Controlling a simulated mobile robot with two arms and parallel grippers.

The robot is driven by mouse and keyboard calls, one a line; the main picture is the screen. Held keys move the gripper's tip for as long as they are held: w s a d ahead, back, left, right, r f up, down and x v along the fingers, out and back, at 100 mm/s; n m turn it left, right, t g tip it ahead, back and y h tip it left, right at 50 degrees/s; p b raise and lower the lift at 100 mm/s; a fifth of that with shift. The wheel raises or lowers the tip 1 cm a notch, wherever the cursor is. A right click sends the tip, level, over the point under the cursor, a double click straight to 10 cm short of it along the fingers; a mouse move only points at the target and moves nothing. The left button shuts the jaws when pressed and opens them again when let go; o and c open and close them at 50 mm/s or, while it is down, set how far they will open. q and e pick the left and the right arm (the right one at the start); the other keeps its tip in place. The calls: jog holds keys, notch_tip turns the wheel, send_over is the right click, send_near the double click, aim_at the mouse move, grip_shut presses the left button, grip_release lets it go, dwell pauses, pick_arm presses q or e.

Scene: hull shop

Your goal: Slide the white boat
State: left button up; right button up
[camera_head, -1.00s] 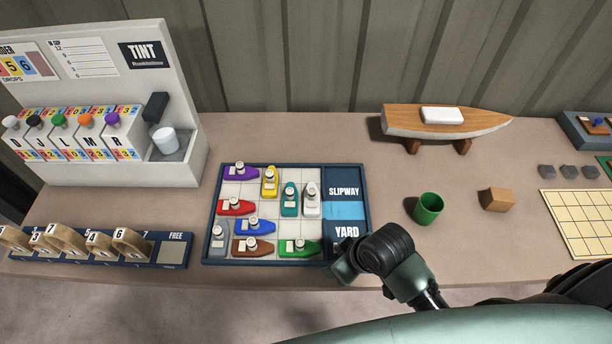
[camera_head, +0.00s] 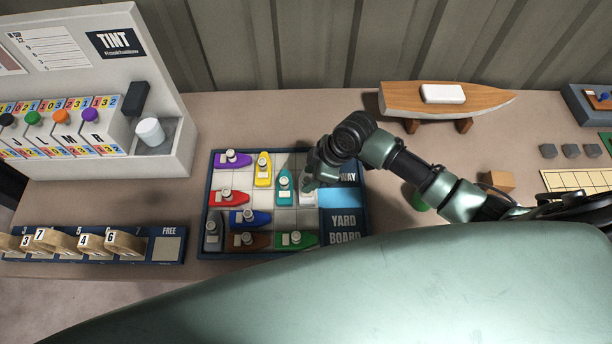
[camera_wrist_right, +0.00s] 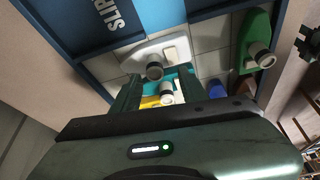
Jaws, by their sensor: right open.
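The white boat (camera_head: 307,212) lies on the yard board, right of the teal boat (camera_head: 285,186) and left of the blue slipway strip. My right gripper (camera_head: 311,182) is over its upper part and hides much of it. In the right wrist view the white boat (camera_wrist_right: 187,43) shows with its round grey knob, just beyond the fingertips. The right gripper (camera_wrist_right: 160,88) is open, its two fingers apart. The teal boat (camera_wrist_right: 181,71) and its knob show behind, between the fingers. I cannot tell whether a finger touches the white boat. My left gripper is not in view.
The yard board (camera_head: 345,222) also holds purple, yellow, red, blue, grey, brown and green boats (camera_head: 297,240). A green cup (camera_head: 417,200) is partly behind my right arm, near a wooden block (camera_head: 498,180). A model hull (camera_head: 445,98) stands at the back.

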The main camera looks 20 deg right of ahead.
aim_at(307, 180)
jog(key=shift+w+a+f, duration=0.15)
jog(key=shift+w+f, duration=0.1)
jog(key=shift+f, duration=0.35)
jog(key=shift+w+a+f, duration=0.1)
jog(key=shift+w+f, duration=0.15)
jog(key=shift+f, duration=0.35)
jog(key=shift+a+f, duration=0.15)
jog(key=shift+f, duration=0.15)
jog(key=c, duration=0.8)
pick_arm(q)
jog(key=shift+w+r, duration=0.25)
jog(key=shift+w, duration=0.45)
pick_arm(e)
grip_shut()
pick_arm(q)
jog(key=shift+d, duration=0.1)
